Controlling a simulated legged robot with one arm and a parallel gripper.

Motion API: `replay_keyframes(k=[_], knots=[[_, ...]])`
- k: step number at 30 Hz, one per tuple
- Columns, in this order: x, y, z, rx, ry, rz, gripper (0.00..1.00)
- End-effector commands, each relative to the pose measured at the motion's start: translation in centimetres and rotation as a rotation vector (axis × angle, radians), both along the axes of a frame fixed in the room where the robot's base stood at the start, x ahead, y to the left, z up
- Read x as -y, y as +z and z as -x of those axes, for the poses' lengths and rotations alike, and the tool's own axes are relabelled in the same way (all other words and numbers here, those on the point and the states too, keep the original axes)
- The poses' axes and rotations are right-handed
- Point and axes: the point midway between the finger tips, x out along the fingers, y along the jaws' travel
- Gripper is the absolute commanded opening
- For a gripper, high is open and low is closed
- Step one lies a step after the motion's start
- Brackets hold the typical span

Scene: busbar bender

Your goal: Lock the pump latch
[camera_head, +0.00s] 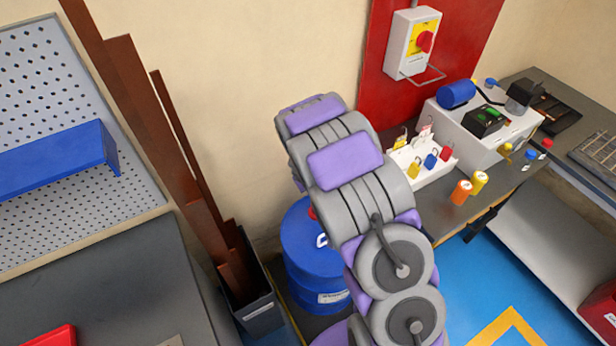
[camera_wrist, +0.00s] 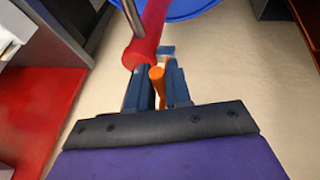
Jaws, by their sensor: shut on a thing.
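In the wrist view my gripper (camera_wrist: 158,70) is shut on a small orange piece (camera_wrist: 157,83), which looks like the pump latch. A red cylindrical part (camera_wrist: 145,50), likely of the pump, lies just beyond the fingertips, with a grey metal rod (camera_wrist: 132,17) by it. A small blue piece (camera_wrist: 166,50) shows beside the red part. In the head view the blue drum (camera_head: 312,262) stands on the floor behind my arm, with a bit of red at its top. My arm hides most of the pump there, and my gripper is not visible in that view.
A dark bin (camera_head: 250,305) with long brown bars stands left of the drum. A dark workbench (camera_head: 120,285) is at the left. At the right, a bench holds a white padlock tray (camera_head: 412,165) and a white machine box (camera_head: 485,138).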

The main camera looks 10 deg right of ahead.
Motion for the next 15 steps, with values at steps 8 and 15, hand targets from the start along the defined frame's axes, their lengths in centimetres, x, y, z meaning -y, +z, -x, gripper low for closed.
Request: replay_keyframes(k=[8, 15], knots=[[0.37, -0.21, 0.16, -0.025, -0.001, -0.049, 0.00], [0.46, -0.43, 0.17, -0.032, -0.001, -0.062, 0.00]])
